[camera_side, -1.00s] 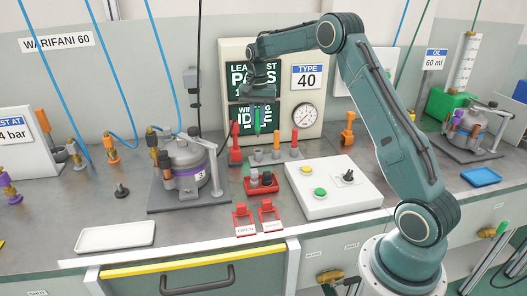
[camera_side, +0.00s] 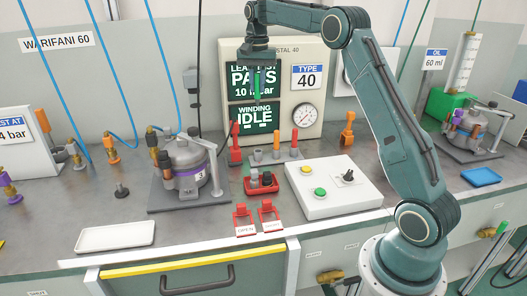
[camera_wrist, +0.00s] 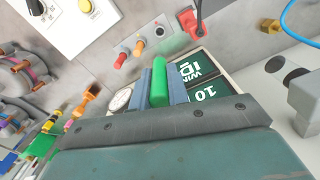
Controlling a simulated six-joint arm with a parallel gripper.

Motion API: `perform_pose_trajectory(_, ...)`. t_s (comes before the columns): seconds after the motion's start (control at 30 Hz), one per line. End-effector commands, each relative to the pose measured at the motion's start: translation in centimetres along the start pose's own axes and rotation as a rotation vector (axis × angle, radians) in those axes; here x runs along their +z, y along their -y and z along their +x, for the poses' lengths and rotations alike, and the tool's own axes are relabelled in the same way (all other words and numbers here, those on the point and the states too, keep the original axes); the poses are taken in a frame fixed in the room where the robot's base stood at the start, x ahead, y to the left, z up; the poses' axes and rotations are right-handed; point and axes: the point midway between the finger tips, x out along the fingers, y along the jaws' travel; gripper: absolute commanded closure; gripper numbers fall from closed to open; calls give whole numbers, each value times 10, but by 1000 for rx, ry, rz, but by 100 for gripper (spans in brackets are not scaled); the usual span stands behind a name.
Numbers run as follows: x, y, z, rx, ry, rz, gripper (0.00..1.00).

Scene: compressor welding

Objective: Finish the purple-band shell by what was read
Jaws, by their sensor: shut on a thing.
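The purple-band shell (camera_side: 187,168) is a grey canister with a purple band marked 3. It stands upright on a dark plate at the left of centre in the side view, with copper-coloured fittings and a blue hose near it. My gripper (camera_side: 257,92) is up in front of the test panel (camera_side: 312,62), apart from the shell. It is shut on a green rod-like piece (camera_wrist: 159,82), pointing down in the side view (camera_side: 257,86). The panel reads PASS, 10 mbar, winding IDLE and TYPE 40; the gripper covers part of its text.
In front are a red tray (camera_side: 262,187), two red tags (camera_side: 245,219) and a white button box (camera_side: 328,190). An empty white tray (camera_side: 115,236) lies at left.

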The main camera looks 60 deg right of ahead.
Motion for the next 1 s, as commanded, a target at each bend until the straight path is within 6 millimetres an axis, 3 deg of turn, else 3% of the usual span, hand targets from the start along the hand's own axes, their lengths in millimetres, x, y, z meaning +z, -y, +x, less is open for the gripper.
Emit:
perform_pose_trajectory(0.37, 0, 1, 0, -1, -1, 0, 100)
perform_pose_trajectory(0.57, 7, 12, 0, -10, -13, -2, 100)
perform_pose_trajectory(0.77, 29, 46, 1, -39, -50, -4, 100)
perform_pose_trajectory(1.0, 78, 106, 2, -104, -118, -4, 100)
